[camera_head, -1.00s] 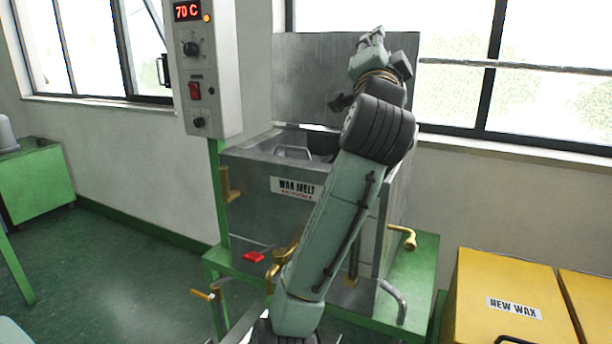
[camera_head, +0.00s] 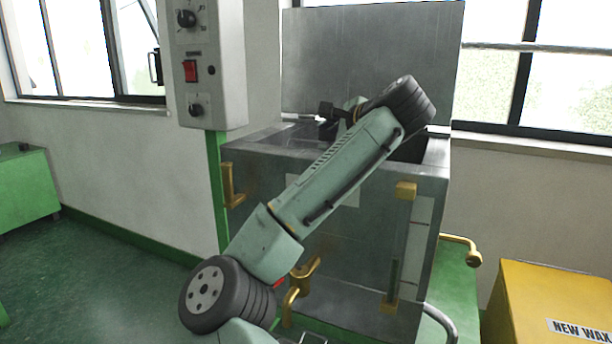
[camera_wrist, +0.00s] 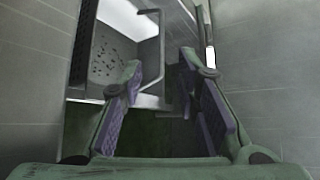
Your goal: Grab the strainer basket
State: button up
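The strainer basket (camera_wrist: 108,52) shows at the upper left of the wrist view as a perforated metal panel with a pale frame, inside the tank. Part of it is hidden behind the left finger. My gripper (camera_wrist: 162,72) is open, its two purple-padded fingers apart and pointing into the tank. The left finger overlaps the basket's frame in the picture; I cannot tell whether they touch. Nothing is clearly held between the fingers. In the head view my arm covers most of the tank opening and hides the basket.
The grey wax melt tank (camera_head: 255,185) has close walls around my gripper. Its raised lid (camera_head: 375,60) stands behind. A control box (camera_head: 207,75) is at the left, and brass valves (camera_head: 303,278) stick out in front. A yellow new wax box (camera_head: 545,300) is at the right.

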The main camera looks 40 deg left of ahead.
aim_at(314, 142)
jog(key=p+x, duration=0.2)
jog(key=x, duration=0.6)
jog(key=shift+w+a+f, duration=0.1)
jog(key=shift+w+a, duration=0.2)
jog(key=shift+c, duration=0.3)
grip_shut()
dwell(0.4)
